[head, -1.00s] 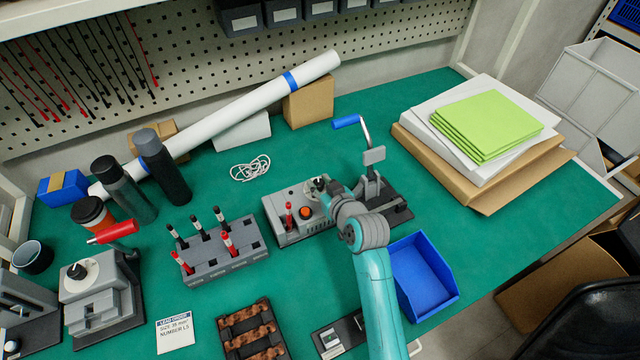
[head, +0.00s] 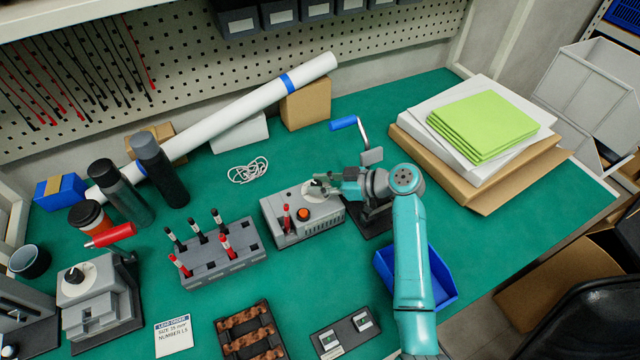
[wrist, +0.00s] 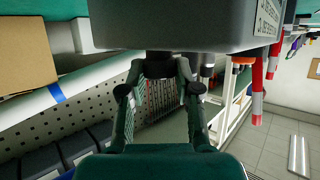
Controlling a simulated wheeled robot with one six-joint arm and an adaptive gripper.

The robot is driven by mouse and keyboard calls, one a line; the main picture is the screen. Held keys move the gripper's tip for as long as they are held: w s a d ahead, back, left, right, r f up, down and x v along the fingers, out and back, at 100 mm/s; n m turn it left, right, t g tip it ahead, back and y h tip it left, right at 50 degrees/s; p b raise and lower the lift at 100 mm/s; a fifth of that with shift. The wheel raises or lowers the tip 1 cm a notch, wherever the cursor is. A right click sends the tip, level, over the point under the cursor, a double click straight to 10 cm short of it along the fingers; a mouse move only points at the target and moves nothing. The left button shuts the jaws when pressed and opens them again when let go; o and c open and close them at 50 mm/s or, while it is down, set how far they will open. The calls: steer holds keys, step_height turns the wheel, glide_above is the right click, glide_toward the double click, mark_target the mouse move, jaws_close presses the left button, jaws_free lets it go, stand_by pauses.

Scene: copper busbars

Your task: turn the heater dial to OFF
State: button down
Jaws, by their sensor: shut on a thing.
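The grey heater box (head: 290,232) stands mid-bench, with an orange button (head: 302,213) and a red-and-black peg (head: 286,216) on its top. Its dial sits on a pale round plate (head: 309,193) at the back right of the top. My gripper (head: 320,184) reaches in from the right, low over that plate, and its fingers hide most of the dial. In the wrist view the box (wrist: 190,28) fills the top, seen upside down, and my gripper (wrist: 160,82) is shut on the dark dial knob (wrist: 160,66). The dial's marks and pointer cannot be read.
A crank-handled press (head: 372,156) stands close behind my wrist. A blue bin (head: 440,275) lies under my forearm. A rack of red and black tools (head: 215,257) is left of the box. Bare green bench lies behind the box.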

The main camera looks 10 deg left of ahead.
steer(key=shift+w+n+g, duration=0.1)
steer(key=shift+n+g, duration=0.5)
steer(key=shift+g, duration=0.1)
steer(key=c, duration=0.8)
jaws_free()
steer(key=shift+d, duration=0.1)
steer(key=shift+v, duration=3.65)
